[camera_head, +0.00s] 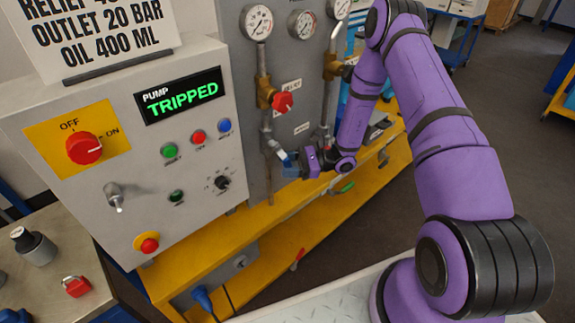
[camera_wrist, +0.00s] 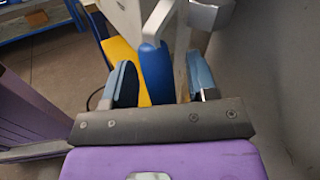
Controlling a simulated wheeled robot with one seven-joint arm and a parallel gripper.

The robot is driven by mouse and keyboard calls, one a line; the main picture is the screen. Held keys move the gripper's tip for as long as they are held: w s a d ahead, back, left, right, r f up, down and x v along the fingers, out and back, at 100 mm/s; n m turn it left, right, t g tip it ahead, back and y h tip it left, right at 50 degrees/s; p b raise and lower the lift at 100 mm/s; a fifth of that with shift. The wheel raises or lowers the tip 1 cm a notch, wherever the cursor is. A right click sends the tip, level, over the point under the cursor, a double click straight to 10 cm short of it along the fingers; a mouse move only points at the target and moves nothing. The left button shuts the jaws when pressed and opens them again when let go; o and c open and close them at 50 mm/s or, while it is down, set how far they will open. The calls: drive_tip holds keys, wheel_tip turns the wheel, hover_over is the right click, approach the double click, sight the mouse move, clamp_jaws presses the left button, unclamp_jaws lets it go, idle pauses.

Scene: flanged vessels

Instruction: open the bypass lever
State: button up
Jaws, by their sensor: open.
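The bypass lever (camera_wrist: 155,72) has a blue grip on a pale metal arm. In the wrist view its blue grip lies between the two fingers of my gripper (camera_wrist: 162,84), with a gap visible on the right side and a smaller one on the left. In the head view the lever (camera_head: 283,157) shows only partly, low on the pipe of the grey panel, and my gripper (camera_head: 291,165) is right at it. My gripper is open, and contact with the grip cannot be made out.
A red knob (camera_head: 283,102) on a brass valve sits above the lever, with gauges (camera_head: 257,22) higher up. The control box (camera_head: 120,190) stands left, its display (camera_head: 180,95) reading PUMP TRIPPED. A yellow bench frame (camera_head: 190,262) runs below. The grey panel (camera_wrist: 275,80) is close on the wrist view's right.

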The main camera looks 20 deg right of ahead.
drive_tip(key=shift+c, duration=0.5)
clamp_jaws()
drive_tip(key=shift+s+a+f+m+t+y, duration=0.25)
drive_tip(key=shift+a+m+y, duration=0.2)
drive_tip(key=shift+y, duration=0.25)
drive_tip(key=shift+s+a+m+t+y, duration=0.25)
drive_tip(key=shift+a+m+t+y, duration=0.2)
drive_tip(key=shift+a+m+y, duration=0.3)
drive_tip(key=shift+o, duration=0.5)
unclamp_jaws()
drive_tip(key=shift+d, duration=0.1)
drive_tip(key=shift+d, duration=0.1)
drive_tip(key=v, duration=1)
drive_tip(key=shift+d, duration=0.25)
